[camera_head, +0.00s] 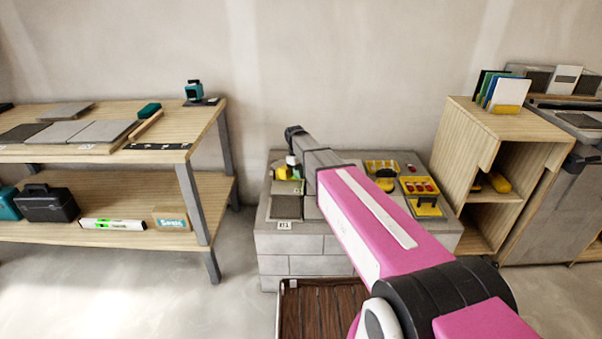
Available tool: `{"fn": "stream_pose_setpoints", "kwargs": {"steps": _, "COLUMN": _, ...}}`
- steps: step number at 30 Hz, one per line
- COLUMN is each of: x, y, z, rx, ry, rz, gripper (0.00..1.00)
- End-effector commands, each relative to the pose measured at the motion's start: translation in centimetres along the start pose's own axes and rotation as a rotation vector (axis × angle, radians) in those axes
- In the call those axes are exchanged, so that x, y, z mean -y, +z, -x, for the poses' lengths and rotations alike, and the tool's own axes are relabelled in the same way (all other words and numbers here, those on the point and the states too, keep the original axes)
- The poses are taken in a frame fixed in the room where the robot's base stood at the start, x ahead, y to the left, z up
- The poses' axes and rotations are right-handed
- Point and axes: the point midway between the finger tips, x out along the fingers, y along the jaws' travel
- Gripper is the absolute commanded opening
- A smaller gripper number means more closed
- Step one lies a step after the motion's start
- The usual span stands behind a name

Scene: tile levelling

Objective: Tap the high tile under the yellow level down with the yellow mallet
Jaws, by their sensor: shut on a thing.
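My gripper (291,165) is small in the head view, pointing down over the left part of the grey block stand (290,242). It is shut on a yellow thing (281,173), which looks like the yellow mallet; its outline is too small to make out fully. A dark tile (286,207) lies on the stand in front of the gripper. My pink arm crosses the stand and hides its middle, including any tiles there. I cannot pick out the yellow level or tell which tile is high. Whether the mallet touches a tile cannot be told.
Yellow tools and a yellow tray with red pieces (419,186) lie on the stand's right side. A wooden workbench (212,115) with tiles stands at left, a wooden cabinet (535,150) at right. A brown slatted surface (318,312) is in front of the stand.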

Motion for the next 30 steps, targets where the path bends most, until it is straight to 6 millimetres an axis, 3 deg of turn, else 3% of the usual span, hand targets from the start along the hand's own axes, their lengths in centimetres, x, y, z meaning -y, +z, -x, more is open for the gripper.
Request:
{"fn": "stream_pose_setpoints", "kwargs": {"steps": 21, "x": -0.1, "y": -1.3, "z": -6.4, "rx": -0.001, "ry": 0.000, "rz": -0.002, "gripper": 0.00}}
{"fn": "stream_pose_setpoints", "kwargs": {"steps": 30, "x": 0.0, "y": -1.5, "z": -7.2, "rx": -0.002, "ry": 0.000, "rz": -0.002, "gripper": 0.00}}
